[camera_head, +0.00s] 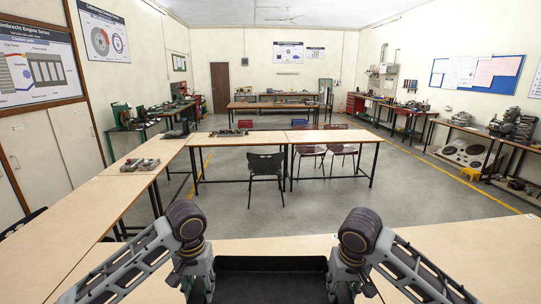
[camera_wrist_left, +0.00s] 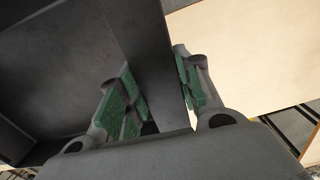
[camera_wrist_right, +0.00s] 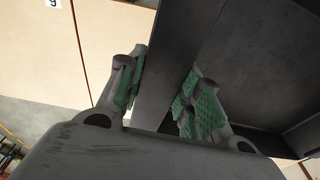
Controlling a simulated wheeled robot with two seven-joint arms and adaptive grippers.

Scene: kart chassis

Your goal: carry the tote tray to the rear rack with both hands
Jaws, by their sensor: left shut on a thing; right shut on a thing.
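The dark grey tote tray (camera_head: 271,264) is at the bottom middle of the head view, between my two arms, cut off by the lower edge. My left gripper (camera_wrist_left: 158,95) is shut on one side wall of the tote tray (camera_wrist_left: 70,62), one green-padded finger inside and one outside. My right gripper (camera_wrist_right: 158,92) is shut on the opposite wall of the tote tray (camera_wrist_right: 262,58) in the same way. The fingertips are hidden in the head view. I cannot tell whether the tray touches the table below. No rack is clearly identifiable.
A pale wooden table (camera_head: 470,252) spans the near foreground and joins a long table along the left (camera_head: 100,205). Small metal parts (camera_head: 140,165) lie on the left one. Beyond are a middle table (camera_head: 240,139), a black chair (camera_head: 265,167) and red chairs (camera_head: 309,148). Open grey floor lies right.

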